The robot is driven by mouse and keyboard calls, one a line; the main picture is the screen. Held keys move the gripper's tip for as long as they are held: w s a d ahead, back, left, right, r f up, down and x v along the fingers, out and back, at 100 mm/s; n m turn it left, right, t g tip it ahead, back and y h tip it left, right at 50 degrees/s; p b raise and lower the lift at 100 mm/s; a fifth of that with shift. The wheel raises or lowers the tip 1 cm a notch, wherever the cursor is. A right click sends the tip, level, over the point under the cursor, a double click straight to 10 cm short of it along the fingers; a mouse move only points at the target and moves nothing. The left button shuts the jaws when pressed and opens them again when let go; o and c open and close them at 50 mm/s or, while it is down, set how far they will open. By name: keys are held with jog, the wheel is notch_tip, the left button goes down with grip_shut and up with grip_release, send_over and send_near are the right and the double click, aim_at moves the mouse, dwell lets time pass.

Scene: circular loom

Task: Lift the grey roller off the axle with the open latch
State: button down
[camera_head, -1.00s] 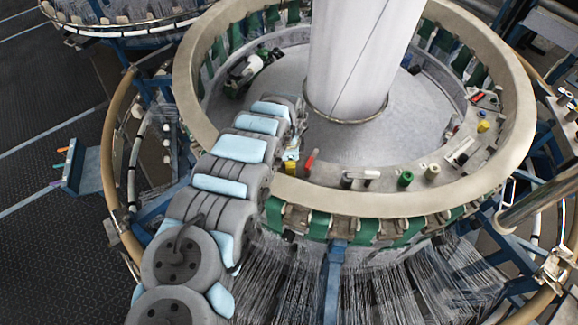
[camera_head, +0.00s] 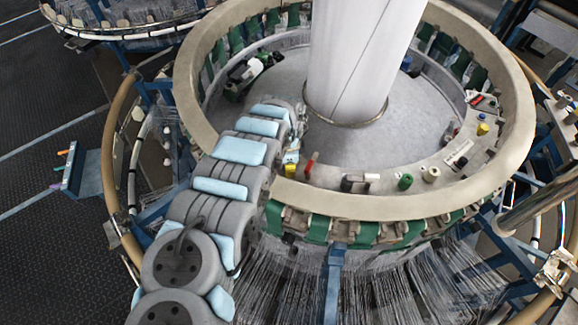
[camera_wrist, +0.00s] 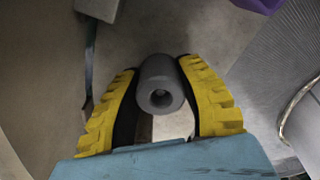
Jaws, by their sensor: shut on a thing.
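In the wrist view, the grey roller (camera_wrist: 150,72) is a short cylinder with a hole in its near end. My gripper (camera_wrist: 160,66) has its two yellow ribbed fingers on either side of the roller and is shut on it. The hole looks dark, and no axle tip shows in it. I cannot tell whether the roller still sits around an axle. The open latch cannot be made out. In the head view, my own arm hides the fingers and the roller.
The beige loom ring (camera_head: 400,207) circles a white column (camera_head: 355,60). Pale threads (camera_head: 290,285) hang below the ring. A purple item (camera_wrist: 258,4) shows in the wrist view.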

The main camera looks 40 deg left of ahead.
jog(key=shift+r+p, duration=0.3)
jog(key=shift+r, duration=0.2)
notch_tip(320, 180, up, 5)
jog(key=p, duration=0.4)
jog(key=shift+r, duration=0.15)
